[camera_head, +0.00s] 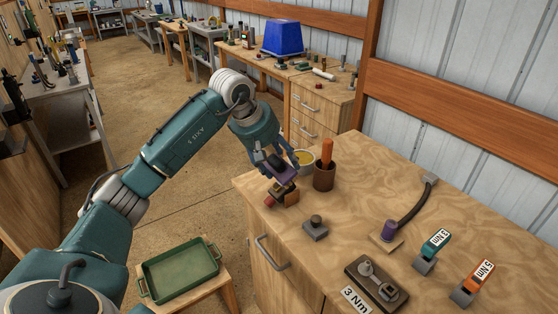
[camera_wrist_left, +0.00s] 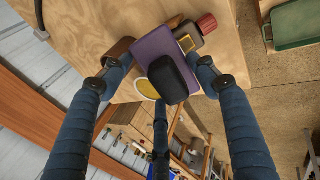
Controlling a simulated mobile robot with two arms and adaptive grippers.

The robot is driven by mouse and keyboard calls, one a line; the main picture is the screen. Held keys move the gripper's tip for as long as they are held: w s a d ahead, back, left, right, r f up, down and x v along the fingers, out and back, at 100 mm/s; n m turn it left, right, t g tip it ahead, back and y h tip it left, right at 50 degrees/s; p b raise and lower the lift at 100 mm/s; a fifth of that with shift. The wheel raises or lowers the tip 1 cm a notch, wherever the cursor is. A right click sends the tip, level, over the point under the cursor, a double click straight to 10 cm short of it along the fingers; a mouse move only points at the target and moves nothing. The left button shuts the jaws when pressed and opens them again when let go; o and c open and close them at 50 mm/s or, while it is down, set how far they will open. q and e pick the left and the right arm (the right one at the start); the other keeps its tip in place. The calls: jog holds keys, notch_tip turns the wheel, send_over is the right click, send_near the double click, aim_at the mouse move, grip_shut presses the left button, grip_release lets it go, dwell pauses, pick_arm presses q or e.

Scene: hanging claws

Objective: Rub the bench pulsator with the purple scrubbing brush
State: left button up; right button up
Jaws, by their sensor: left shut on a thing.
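My left gripper (camera_head: 277,155) is shut on the black handle (camera_wrist_left: 175,77) of the purple scrubbing brush (camera_head: 287,173). The brush's flat purple back shows in the wrist view (camera_wrist_left: 163,50). It is over the bench's near left corner, at a dark block with a red knob (camera_head: 283,194), which looks like the bench pulsator. That block also shows in the wrist view (camera_wrist_left: 189,37), partly covered by the brush. The bristles are hidden, and I cannot tell whether they touch the block. My right gripper is not in view.
Close by stand a brown cup with an orange handle (camera_head: 324,176), a yellow-filled bowl (camera_head: 303,158) and a small grey knob block (camera_head: 315,228). Further right are a hose fixture (camera_head: 410,205) and torque-labelled tools (camera_head: 432,250). A green tray (camera_head: 180,270) sits on a low stool.

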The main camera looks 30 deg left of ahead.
pick_arm(q)
jog(key=shift+b+x, duration=0.5)
jog(key=shift+x, duration=0.45)
jog(key=shift+a, duration=0.1)
